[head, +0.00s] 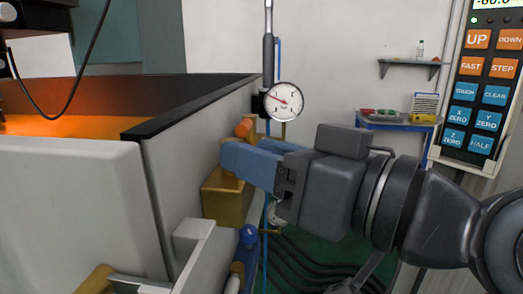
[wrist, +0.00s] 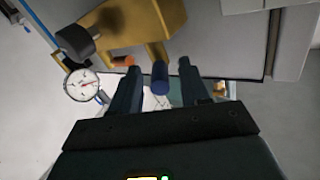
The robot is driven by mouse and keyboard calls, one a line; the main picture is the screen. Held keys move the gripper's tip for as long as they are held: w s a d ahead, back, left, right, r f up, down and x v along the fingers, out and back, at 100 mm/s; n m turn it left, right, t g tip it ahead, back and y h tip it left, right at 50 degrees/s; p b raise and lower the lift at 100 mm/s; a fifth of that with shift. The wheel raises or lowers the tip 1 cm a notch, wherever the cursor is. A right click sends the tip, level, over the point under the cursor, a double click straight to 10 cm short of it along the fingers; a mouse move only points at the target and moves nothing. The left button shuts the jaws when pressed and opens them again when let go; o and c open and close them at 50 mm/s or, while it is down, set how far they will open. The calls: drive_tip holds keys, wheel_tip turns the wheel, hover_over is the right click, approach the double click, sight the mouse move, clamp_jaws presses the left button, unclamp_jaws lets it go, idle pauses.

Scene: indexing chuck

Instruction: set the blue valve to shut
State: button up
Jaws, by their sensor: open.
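In the wrist view a blue cylindrical handle (wrist: 160,76) sits at the end of a brass arm, in the gap between my fingers; I take it for the blue valve. I cannot tell whether either finger touches it. My gripper (wrist: 158,72) is open. In the head view my gripper (head: 226,156) points left in front of the brass body (head: 226,200), and its fingers hide the part between them. A blue knob (head: 248,236) shows lower down there; I cannot tell whether it is the same handle.
An orange handle (head: 244,128) is just above my fingers; it also shows in the wrist view (wrist: 122,61) beside the left finger. A round gauge (head: 284,101) stands close above my gripper. A grey-walled machine enclosure (head: 200,140) is at left. A button panel (head: 485,90) is at right.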

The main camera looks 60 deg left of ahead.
drive_tip(key=shift+a, duration=0.15)
drive_tip(key=shift+c, duration=0.2)
clamp_jaws()
